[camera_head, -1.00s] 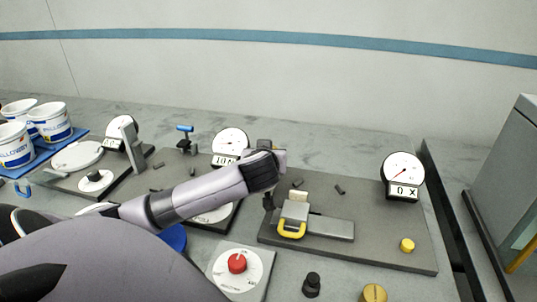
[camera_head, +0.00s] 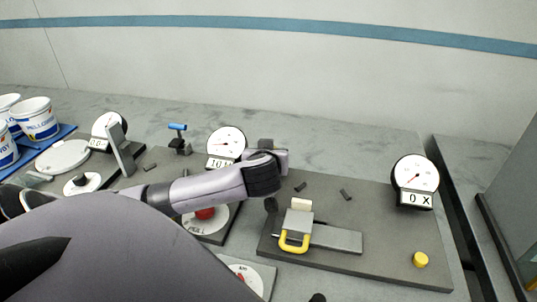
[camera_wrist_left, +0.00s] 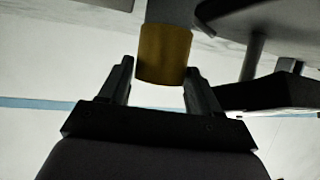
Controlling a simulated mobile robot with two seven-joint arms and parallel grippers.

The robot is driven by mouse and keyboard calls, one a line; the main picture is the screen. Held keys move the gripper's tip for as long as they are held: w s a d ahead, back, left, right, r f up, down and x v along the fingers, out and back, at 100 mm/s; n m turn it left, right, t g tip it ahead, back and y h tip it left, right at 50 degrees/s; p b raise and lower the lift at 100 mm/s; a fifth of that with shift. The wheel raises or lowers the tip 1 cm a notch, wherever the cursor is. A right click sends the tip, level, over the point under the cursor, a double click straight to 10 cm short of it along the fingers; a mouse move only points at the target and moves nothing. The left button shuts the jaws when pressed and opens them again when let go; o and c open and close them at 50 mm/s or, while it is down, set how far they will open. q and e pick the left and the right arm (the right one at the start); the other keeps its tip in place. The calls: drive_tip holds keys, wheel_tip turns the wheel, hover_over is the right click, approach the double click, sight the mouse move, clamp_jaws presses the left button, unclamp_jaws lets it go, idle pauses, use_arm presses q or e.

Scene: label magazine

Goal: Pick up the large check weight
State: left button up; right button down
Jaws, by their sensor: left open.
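A gold cylinder (camera_wrist_left: 163,54) shows between the fingers of my left gripper (camera_wrist_left: 158,72) in the left wrist view, with a grey cylindrical part adjoining it at the top edge. The fingers are open; contact with the cylinder cannot be told. In the head view my left wrist (camera_head: 263,175) hangs over the boards, and its fingers are largely hidden. A small yellow cylinder (camera_head: 420,259) stands on the right board's front corner. Which of these is the large check weight cannot be told. My right gripper is not in view.
The right board (camera_head: 385,235) holds a yellow-handled slide (camera_head: 294,242) and a dial (camera_head: 415,173). Another dial (camera_head: 226,142) stands behind my arm. White tubs (camera_head: 36,119) are at the left. A grey cabinet (camera_head: 510,190) stands at the right.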

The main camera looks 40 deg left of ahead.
use_arm(q)
clamp_jaws()
drive_tip(key=shift+r, duration=0.2)
drive_tip(key=shift+r, duration=0.15)
drive_tip(key=shift+w+r, duration=0.1)
drive_tip(key=shift+r, duration=0.55)
wheel_tip(320, 180, up, 18)
drive_tip(key=shift+r, duration=0.15)
